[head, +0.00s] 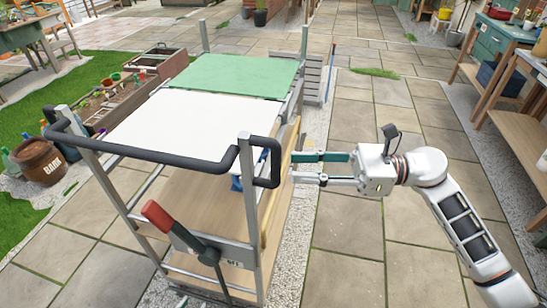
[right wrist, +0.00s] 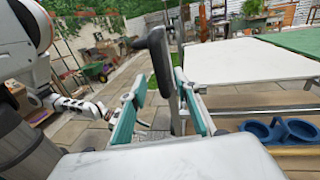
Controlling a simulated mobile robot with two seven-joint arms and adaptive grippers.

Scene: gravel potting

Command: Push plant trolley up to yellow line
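The plant trolley (head: 190,115) stands in front of me. It has a white and green top, metal corner posts, wooden lower shelves and a black push handle (head: 150,153). A lever with a red grip (head: 157,215) is at its near end. My right gripper (head: 294,168) is open beside the trolley's near right corner, its teal fingers pointing at the handle's right loop. In the right wrist view its fingers are apart, with the handle and post (right wrist: 175,90) showing between them; I cannot tell whether they touch. My left gripper does not show clearly. No yellow line is visible.
Stone paving runs along the trolley's right side and is clear. Wooden workbenches (head: 500,90) stand at the right.

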